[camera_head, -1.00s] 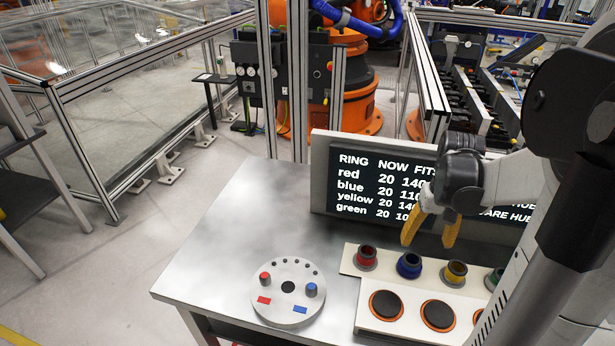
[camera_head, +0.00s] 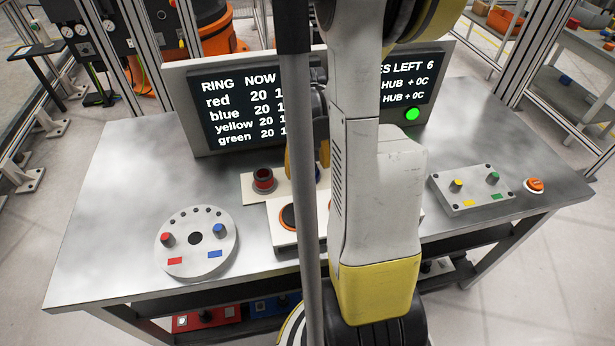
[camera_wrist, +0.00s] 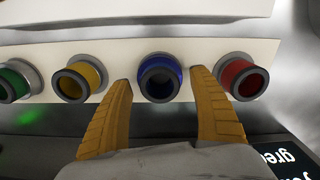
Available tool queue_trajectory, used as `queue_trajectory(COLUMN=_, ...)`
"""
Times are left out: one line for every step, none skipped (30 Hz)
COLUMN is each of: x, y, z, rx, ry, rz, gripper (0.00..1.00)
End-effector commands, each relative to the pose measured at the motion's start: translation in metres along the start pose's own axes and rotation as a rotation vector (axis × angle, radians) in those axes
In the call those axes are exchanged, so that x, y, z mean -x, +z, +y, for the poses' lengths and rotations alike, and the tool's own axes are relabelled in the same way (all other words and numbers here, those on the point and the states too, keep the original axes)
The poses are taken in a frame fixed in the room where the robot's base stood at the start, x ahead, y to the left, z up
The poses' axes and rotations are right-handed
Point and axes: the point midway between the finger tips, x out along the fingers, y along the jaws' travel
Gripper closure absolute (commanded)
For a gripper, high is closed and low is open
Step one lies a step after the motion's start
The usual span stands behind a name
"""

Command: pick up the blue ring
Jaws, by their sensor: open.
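The blue ring (camera_wrist: 160,78) stands on a pale holder strip (camera_wrist: 125,50) in the wrist view, between a yellow ring (camera_wrist: 80,78) and a red ring (camera_wrist: 240,78). My gripper (camera_wrist: 161,82) is open, with one orange finger on each side of the blue ring in the picture. I cannot tell whether the fingers touch it or how far above it they are. In the head view my arm hides most of the blue ring; the red ring (camera_head: 263,180) shows left of my finger. The green ring (camera_wrist: 14,82) is at the left edge of the wrist view.
A screen (camera_head: 243,110) stands behind the holder. A round grey plate (camera_head: 196,262) with red and blue knobs lies on the table (camera_head: 110,200) at left. A grey box (camera_head: 472,190) with yellow and green knobs and an orange button (camera_head: 535,185) are at right.

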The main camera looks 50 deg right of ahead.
Motion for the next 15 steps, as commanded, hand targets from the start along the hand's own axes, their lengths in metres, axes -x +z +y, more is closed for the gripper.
queue_trajectory(x=-0.0026, y=-0.0002, z=0.0002, rx=0.0, ry=0.0, rz=0.0, gripper=0.29)
queue_trajectory(x=-0.0022, y=-0.0002, z=0.0002, rx=0.0, ry=0.0, rz=0.0, gripper=0.29)
queue_trajectory(x=-0.0014, y=-0.0001, z=0.0002, rx=0.0, ry=0.0, rz=0.0, gripper=0.29)
queue_trajectory(x=-0.001, y=0.0, z=0.0002, rx=0.0, ry=0.0, rz=0.0, gripper=0.29)
queue_trajectory(x=-0.0009, y=0.0, z=0.0002, rx=0.0, ry=0.0, rz=0.0, gripper=0.29)
queue_trajectory(x=-0.0008, y=0.0, z=0.0002, rx=0.0, ry=0.0, rz=0.0, gripper=0.29)
queue_trajectory(x=-0.0007, y=0.0, z=0.0002, rx=0.0, ry=0.0, rz=0.0, gripper=0.37)
queue_trajectory(x=-0.0007, y=0.0, z=0.0002, rx=0.0, ry=0.0, rz=0.0, gripper=0.46)
queue_trajectory(x=-0.0007, y=0.0, z=0.0002, rx=0.0, ry=0.0, rz=0.0, gripper=0.58)
queue_trajectory(x=-0.0006, y=0.0, z=0.0002, rx=0.0, ry=0.0, rz=0.0, gripper=0.67)
queue_trajectory(x=-0.0006, y=0.0, z=0.0002, rx=0.0, ry=0.0, rz=0.0, gripper=0.77)
queue_trajectory(x=-0.0006, y=0.0, z=0.0002, rx=0.0, ry=0.0, rz=0.0, gripper=0.89)
queue_trajectory(x=-0.0006, y=0.0, z=0.0002, rx=0.0, ry=0.0, rz=0.0, gripper=0.97)
queue_trajectory(x=-0.0006, y=0.0, z=0.0002, rx=0.0, ry=0.0, rz=0.0, gripper=0.97)
queue_trajectory(x=-0.0007, y=0.0, z=0.0002, rx=0.0, ry=0.0, rz=0.0, gripper=0.97)
